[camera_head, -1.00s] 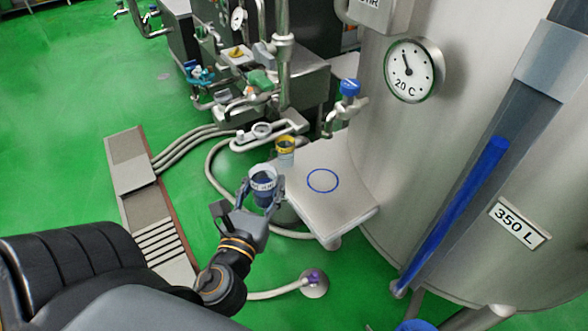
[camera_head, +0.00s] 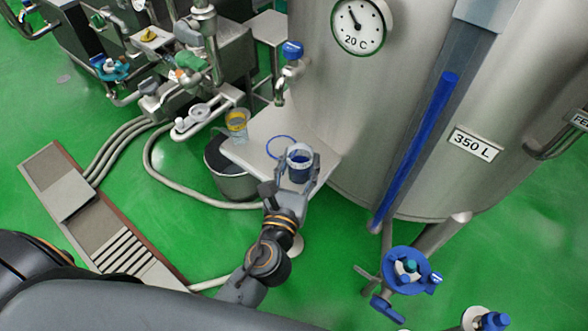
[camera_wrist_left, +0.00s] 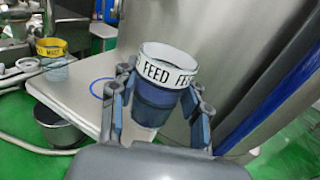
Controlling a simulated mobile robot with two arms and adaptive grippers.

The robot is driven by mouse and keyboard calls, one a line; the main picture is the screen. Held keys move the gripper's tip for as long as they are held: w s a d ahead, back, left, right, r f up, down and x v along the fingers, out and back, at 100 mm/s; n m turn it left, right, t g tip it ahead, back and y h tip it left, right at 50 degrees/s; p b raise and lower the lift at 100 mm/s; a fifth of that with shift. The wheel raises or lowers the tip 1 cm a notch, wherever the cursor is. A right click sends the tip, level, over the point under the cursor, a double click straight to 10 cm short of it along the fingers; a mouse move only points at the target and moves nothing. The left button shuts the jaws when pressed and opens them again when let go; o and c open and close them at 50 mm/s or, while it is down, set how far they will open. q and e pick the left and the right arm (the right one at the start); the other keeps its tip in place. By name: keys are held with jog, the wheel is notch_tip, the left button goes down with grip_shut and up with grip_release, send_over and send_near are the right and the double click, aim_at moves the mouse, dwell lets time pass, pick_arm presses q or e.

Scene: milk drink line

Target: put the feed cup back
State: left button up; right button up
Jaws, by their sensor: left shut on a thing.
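The feed cup (camera_head: 299,157) is a clear cup with a white band reading FEED and dark blue lower down; it also shows upright in the left wrist view (camera_wrist_left: 164,78). My left gripper (camera_head: 297,172) is shut on it, one finger on each side. It holds the cup over the right front part of the small white shelf (camera_head: 262,163). I cannot tell the gap between cup and shelf. A blue ring (camera_head: 268,146) is marked on the shelf, left of the cup and partly hidden behind it. My right gripper is not in view.
A yellow-rimmed cup (camera_head: 237,126) stands at the shelf's left edge. A steel bucket (camera_head: 232,180) is below it. The large steel tank (camera_head: 400,120) rises right behind the shelf. A blue-handled tap (camera_head: 292,52) hangs above the shelf. A blue valve (camera_head: 407,270) is low at right.

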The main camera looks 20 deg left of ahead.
pick_arm(q)
jog(key=w+f+b, duration=0.1)
jog(key=w+a+f+b, duration=0.1)
jog(key=f, duration=0.1)
jog(key=w+a+f+b, duration=0.1)
jog(key=f, duration=0.1)
jog(key=shift+w+b, duration=0.3)
jog(key=shift+b, duration=0.1)
jog(key=shift+w+a+f, duration=0.1)
jog(key=shift+w+f, duration=0.15)
jog(key=shift+w, duration=0.05)
jog(key=shift+w+a+f+b, duration=0.1)
jog(key=shift+w+f+b, duration=0.1)
jog(key=shift+b, duration=0.25)
notch_tip(320, 180, down, 4)
jog(key=b, duration=0.3)
jog(key=shift+w+a+r+b, duration=0.1)
jog(key=shift+w+r+b, duration=0.1)
jog(key=shift+b, duration=0.2)
jog(key=shift+s+r, duration=0.1)
jog(key=shift+r, duration=0.05)
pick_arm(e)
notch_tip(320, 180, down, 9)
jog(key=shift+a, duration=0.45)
pick_arm(q)
jog(key=o, duration=0.9)
jog(key=shift+f, duration=0.25)
jog(key=shift+c, duration=0.2)
jog(key=o, duration=0.4)
jog(key=shift+o, duration=0.2)
